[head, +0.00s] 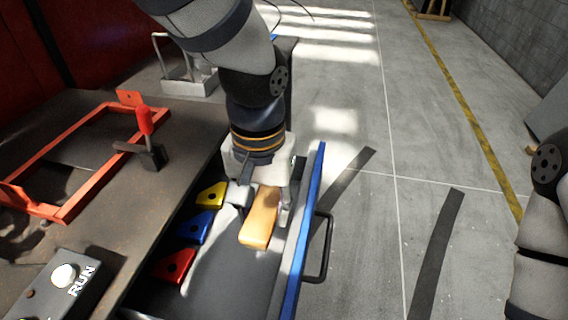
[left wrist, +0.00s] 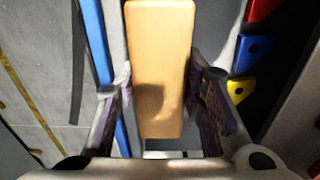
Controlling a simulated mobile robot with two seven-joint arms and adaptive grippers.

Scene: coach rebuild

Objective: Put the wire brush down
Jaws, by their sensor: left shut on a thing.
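The wire brush (head: 260,220) shows as a block of light wood; its bristles are hidden in both views. My left gripper (head: 262,200) points down over the open drawer (head: 238,292) and is shut on the brush. In the left wrist view the brush (left wrist: 160,65) lies between the two fingers of my left gripper (left wrist: 162,105). The brush is inside the drawer's outline, beside the blue front; I cannot tell whether it touches the drawer floor. Only links of my right arm show at the right edge; its gripper is out of view.
Yellow (head: 211,196), blue (head: 195,226) and red (head: 173,265) blocks lie along the drawer's left side. The drawer has a blue front (head: 302,235) and a dark handle (head: 322,250). A bench (head: 120,225) carries an orange frame (head: 62,138), a red-handled clamp (head: 146,122) and a RUN box (head: 62,290).

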